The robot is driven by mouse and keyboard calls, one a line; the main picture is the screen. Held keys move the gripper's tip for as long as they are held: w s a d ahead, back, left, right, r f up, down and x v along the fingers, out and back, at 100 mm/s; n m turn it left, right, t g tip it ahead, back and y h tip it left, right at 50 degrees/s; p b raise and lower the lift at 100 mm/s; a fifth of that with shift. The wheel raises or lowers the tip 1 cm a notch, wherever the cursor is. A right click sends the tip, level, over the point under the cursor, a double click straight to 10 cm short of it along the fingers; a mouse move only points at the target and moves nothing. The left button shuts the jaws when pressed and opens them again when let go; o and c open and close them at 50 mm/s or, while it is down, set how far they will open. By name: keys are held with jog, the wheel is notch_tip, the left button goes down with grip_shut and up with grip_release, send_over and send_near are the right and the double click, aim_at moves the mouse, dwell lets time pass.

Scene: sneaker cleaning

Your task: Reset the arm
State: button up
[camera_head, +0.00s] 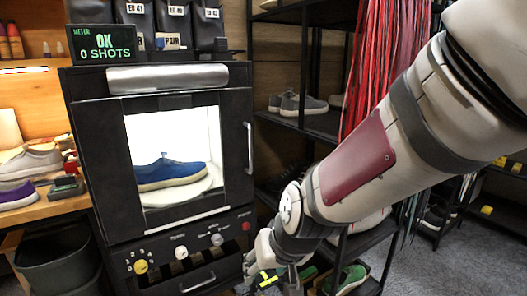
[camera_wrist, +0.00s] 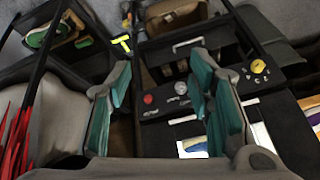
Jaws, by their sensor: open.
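My gripper (camera_head: 272,270) hangs low in the head view, in front of the lower right corner of a black cleaning machine (camera_head: 95,165). In the wrist view my gripper (camera_wrist: 160,82) shows two fingers with teal pads, spread apart with nothing between them. My arm reaches in from the upper right. A blue sneaker (camera_head: 168,172) with a pale sole sits on a round white plate (camera_head: 190,194) inside the lit machine, behind its window. The machine's control panel (camera_wrist: 160,101) shows beyond the fingers in the wrist view.
A black rack (camera_head: 310,125) with grey shoes (camera_head: 297,104) stands right of the machine, with red laces (camera_head: 385,60) hanging beside it. A wooden bench (camera_head: 52,207) with shoes and a dark bin (camera_head: 60,262) are at left. Grey floor (camera_head: 405,265) is open at lower right.

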jog(key=s+d+r+m+g+h, duration=0.15)
jog(key=s+d+r, duration=0.35)
jog(key=s+d, duration=0.7)
jog(key=s+d+r+m+g+h, duration=0.1)
jog(key=s+d+r+g+h, duration=0.2)
jog(key=s+d, duration=0.8)
jog(key=s+a+r+t+y+p, duration=0.1)
jog(key=s+a+r+t+p, duration=0.1)
jog(key=r+p, duration=0.8)
jog(key=s+a+r+t+p, duration=0.2)
jog(key=r+p, duration=0.9)
jog(key=r, duration=0.2)
jog(key=shift+a+r+y, duration=0.15)
jog(key=shift+r+y, duration=0.2)
jog(key=shift+r, duration=0.05)
